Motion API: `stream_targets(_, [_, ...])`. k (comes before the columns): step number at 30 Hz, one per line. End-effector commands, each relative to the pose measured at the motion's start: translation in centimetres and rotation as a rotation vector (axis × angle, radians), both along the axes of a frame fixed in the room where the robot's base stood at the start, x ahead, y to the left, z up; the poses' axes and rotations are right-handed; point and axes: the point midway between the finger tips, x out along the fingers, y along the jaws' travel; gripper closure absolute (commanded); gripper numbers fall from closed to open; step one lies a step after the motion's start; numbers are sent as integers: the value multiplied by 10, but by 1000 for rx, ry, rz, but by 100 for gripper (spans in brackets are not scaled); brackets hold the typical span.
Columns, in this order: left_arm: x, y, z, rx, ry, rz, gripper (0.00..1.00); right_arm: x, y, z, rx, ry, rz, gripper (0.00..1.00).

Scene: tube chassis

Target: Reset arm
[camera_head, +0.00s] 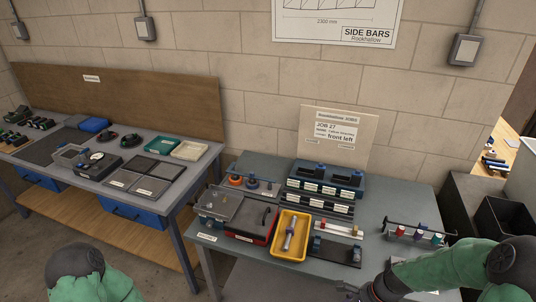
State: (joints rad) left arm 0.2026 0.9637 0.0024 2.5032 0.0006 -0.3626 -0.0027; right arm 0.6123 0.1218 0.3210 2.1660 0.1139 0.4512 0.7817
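My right arm comes in from the lower right, green with dark joints. Its dark gripper (348,290) shows at the bottom edge, low in front of the grey bench (395,203). It is small and partly cut off, so I cannot tell whether it is open or shut, and I see nothing clearly held. My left arm shows only as a green link with a dark joint at the lower left. My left gripper is out of the picture.
The grey bench holds a yellow tray (276,251) with a silver tube part (290,234), a blue rack (325,180), a red-edged case (247,221) and a small rack of coloured items (417,236). A second workbench (190,173) stands at left. Dark bins (505,217) stand at right.

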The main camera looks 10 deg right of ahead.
Motion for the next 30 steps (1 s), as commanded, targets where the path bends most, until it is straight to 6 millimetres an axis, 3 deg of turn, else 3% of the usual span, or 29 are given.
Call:
stream_targets(1, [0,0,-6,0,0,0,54,2,17,-21,-1,-11,82,47])
stream_targets(6, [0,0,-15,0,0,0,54,5,62,-72,-32,-83,347,47])
stream_targets(11, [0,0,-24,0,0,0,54,0,107,-115,-51,-156,599,47])
stream_targets(18, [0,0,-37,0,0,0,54,-23,171,-169,-72,-277,965,47])
stream_targets(24, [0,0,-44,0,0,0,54,-42,205,-194,-80,-355,1172,47])
stream_targets(30, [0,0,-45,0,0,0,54,-48,214,-200,-84,-383,1235,47])
